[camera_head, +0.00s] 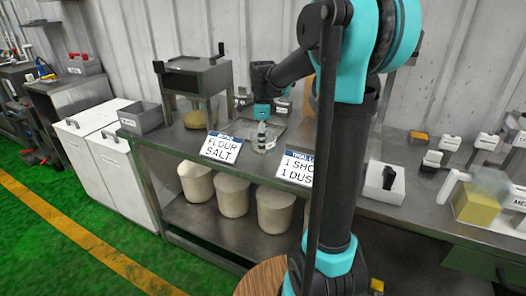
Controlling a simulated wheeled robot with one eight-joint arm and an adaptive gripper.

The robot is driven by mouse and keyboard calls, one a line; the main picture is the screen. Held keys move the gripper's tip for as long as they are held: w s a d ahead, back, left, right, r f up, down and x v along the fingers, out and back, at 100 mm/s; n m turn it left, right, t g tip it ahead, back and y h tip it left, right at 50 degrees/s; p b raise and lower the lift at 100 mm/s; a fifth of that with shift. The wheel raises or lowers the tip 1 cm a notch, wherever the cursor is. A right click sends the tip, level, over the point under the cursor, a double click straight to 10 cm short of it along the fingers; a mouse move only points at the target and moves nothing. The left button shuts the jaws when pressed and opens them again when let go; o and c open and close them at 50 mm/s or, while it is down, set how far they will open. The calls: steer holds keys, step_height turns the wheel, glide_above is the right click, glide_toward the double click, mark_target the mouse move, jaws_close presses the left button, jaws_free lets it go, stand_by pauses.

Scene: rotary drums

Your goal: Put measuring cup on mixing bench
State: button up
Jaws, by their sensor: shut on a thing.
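My gripper (262,135) is over the steel bench (175,140), pointing down behind the two sign cards. It is shut on a small, pale, see-through thing, which looks like the measuring cup (264,146). The cup is low over a shallow metal tray (284,134) on the bench top. I cannot tell whether the cup touches the tray. My arm hides part of the bench to the right. No label in view names the mixing bench.
A FLOUR SALT card (222,148) and another card (295,168) stand at the front edge. A framed machine (196,80) stands left, near a grey bin (141,117).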

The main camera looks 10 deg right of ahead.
steer(key=shift+f, duration=2.25)
steer(key=shift+f, duration=0.1)
steer(key=o, duration=1.2)
step_height(320, 180, up, 12)
steer(key=shift+r, duration=0.15)
